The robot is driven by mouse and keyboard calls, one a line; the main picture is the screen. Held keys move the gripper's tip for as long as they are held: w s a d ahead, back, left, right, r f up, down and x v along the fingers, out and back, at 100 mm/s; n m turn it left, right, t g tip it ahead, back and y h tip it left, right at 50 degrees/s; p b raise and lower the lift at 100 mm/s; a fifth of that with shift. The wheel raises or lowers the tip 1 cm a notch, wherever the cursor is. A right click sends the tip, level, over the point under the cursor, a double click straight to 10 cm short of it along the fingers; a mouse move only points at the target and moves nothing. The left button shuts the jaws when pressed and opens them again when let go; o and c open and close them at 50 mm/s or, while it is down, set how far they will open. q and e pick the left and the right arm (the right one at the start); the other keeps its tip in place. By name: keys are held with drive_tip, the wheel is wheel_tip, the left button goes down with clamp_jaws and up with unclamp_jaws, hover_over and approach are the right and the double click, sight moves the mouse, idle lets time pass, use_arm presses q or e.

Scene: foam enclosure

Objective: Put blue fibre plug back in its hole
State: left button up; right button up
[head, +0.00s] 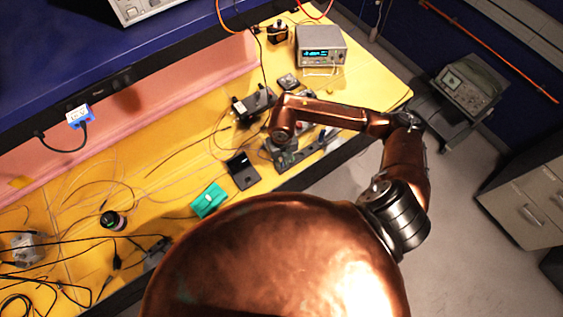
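I cannot make out a blue fibre plug or its hole for certain. A small blue-and-white box (80,116) with a dark cable is on the pink foam wall (150,105) at the left. My copper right arm reaches in from the right over the yellow bench (150,190). My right gripper (284,158) seems to point down below the wrist, over dark equipment on the bench. Its fingers are small and blend with that equipment, so I cannot tell whether they are open or hold anything. My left gripper is not in view.
A black box (242,171) and a green box (208,201) lie left of my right gripper. A black device (253,106) and a grey instrument (321,46) with a lit display stand farther back. Loose cables cover the bench's left part. Grey drawers (525,205) stand at right.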

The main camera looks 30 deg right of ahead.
drive_tip(key=o, duration=0.5)
drive_tip(key=shift+r, duration=0.15)
wheel_tip(320, 180, up, 12)
idle(0.4)
drive_tip(key=shift+a, duration=0.1)
idle(0.4)
